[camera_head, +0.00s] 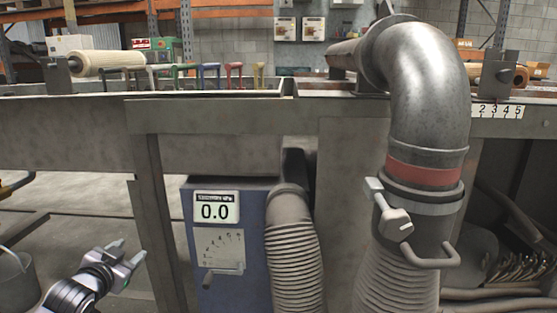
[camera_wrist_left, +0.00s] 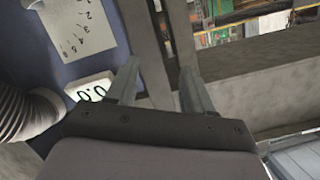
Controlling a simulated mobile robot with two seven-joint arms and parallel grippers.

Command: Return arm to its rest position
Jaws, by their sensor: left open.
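My left gripper (camera_head: 127,257) is at the lower left of the head view, in front of the bench and left of the blue box. Its two fingers are spread apart with nothing between them. In the left wrist view the open fingers (camera_wrist_left: 160,85) point toward the bench frame, and no object is held. My right gripper is in neither view.
A blue box (camera_head: 228,283) with a display reading 0.0 (camera_head: 215,211) stands under the bench (camera_head: 230,114). A ribbed hose (camera_head: 294,260) is beside it. A large metal elbow pipe (camera_head: 425,85) with a clamp lever (camera_head: 396,222) is at right. A bucket (camera_head: 17,285) stands far left.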

